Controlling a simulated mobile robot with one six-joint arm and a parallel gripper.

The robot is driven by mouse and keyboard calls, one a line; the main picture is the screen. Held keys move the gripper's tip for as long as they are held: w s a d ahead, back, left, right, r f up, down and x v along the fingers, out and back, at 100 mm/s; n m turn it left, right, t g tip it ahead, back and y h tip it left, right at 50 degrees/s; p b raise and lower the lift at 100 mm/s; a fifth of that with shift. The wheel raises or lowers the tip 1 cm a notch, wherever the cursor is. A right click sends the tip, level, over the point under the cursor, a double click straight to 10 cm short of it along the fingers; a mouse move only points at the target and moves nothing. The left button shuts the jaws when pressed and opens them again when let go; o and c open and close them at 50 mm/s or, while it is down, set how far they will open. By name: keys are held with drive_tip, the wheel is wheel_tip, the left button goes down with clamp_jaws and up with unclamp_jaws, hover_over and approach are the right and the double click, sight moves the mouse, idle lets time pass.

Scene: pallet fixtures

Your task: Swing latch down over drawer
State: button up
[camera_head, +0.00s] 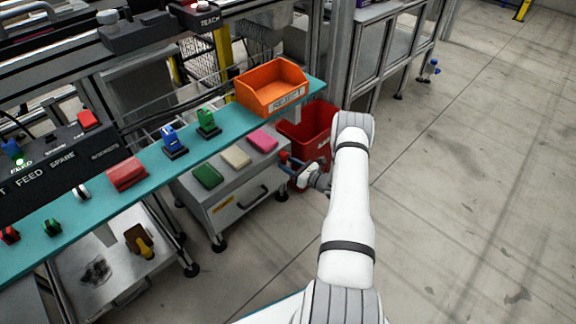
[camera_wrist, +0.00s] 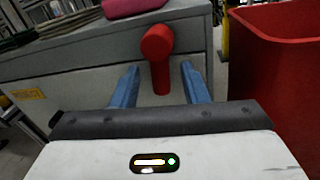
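The latch (camera_wrist: 158,62) is a red piece with a round end at the top and a short bar below it, on the right part of the grey cabinet front. In the head view, a bit of red (camera_head: 284,157) shows at the cabinet's right end, beside my gripper (camera_head: 291,166). In the wrist view, the blue fingers of my gripper (camera_wrist: 158,84) are open, one on each side of the latch bar, with gaps on both sides. The drawer (camera_head: 232,207) has a dark handle and looks closed.
A red bin (camera_head: 312,128) stands close to the right of the cabinet, also large at the right of the wrist view (camera_wrist: 280,80). Green, cream and pink pads lie on the cabinet top. A teal shelf (camera_head: 95,200) runs above. The floor at right is clear.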

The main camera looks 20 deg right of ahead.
clamp_jaws()
drive_tip(key=shift+d+n+b, duration=0.25)
drive_tip(key=shift+n+b, duration=0.15)
drive_tip(key=shift+n, duration=0.4)
unclamp_jaws()
drive_tip(key=p+v, duration=0.2)
drive_tip(key=v, duration=0.5)
drive_tip(key=shift+s+d+r, duration=0.15)
drive_tip(key=shift+s+d, duration=0.05)
drive_tip(key=shift+s, duration=0.1)
